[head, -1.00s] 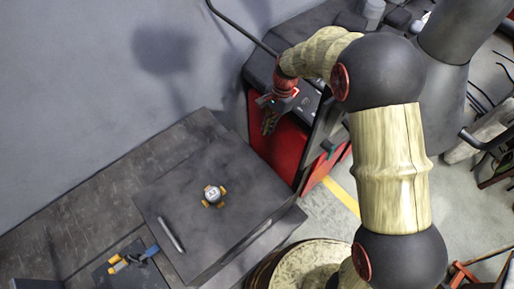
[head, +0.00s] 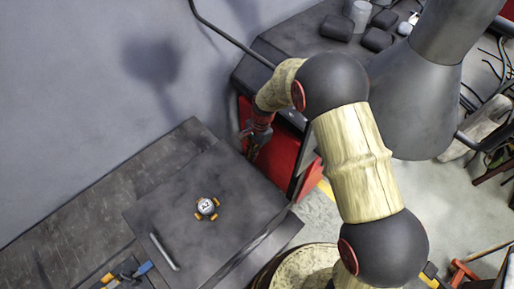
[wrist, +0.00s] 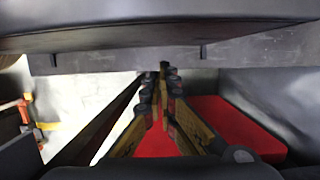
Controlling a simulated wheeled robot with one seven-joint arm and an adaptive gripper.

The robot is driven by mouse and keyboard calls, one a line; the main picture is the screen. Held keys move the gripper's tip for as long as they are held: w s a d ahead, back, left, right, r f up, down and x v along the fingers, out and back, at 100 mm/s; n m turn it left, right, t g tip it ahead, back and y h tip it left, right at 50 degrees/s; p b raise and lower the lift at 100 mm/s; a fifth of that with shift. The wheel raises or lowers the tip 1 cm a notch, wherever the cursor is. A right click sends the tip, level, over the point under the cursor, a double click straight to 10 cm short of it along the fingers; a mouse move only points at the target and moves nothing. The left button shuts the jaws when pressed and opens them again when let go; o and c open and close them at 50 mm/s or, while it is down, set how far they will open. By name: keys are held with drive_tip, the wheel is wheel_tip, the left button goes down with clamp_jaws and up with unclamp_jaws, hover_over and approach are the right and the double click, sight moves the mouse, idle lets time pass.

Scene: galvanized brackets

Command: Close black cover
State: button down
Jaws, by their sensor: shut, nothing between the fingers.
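A red cabinet (head: 283,150) with a black top (head: 285,48) stands against the wall in the head view. A dark upright panel (head: 304,172) shows at its right side; I cannot tell for sure whether this is the black cover. My gripper (head: 251,154) is low at the cabinet's left front, beside the red face. In the wrist view my gripper (wrist: 163,72) is shut and empty, its fingertips close to a grey edge.
A dark table (head: 215,180) stands in front of the cabinet, with a small white-and-orange device (head: 207,206) and a grey rod (head: 164,251) on it. A round barrel top (head: 305,268) is at the bottom. Open floor (head: 318,215) shows right of the table.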

sight(162, 216)
drive_tip(key=shift+s+a, duration=0.6)
drive_tip(key=shift+s, duration=0.15)
drive_tip(key=shift+s, duration=0.1)
drive_tip(key=s+a+p, duration=0.5)
drive_tip(key=s+a, duration=2.3)
drive_tip(key=s, duration=0.3)
drive_tip(key=shift+s+a+p, duration=0.2)
drive_tip(key=shift+s+p, duration=0.15)
drive_tip(key=shift+s, duration=0.05)
drive_tip(key=w+d+r, duration=0.1)
drive_tip(key=r, duration=0.2)
drive_tip(key=w+d+r, duration=0.2)
drive_tip(key=r, duration=0.1)
drive_tip(key=w+d+r, duration=0.1)
drive_tip(key=w+r, duration=0.1)
drive_tip(key=r, duration=0.1)
drive_tip(key=shift+d+r+b, duration=0.2)
drive_tip(key=shift+r+b, duration=0.1)
drive_tip(key=shift+b, duration=0.05)
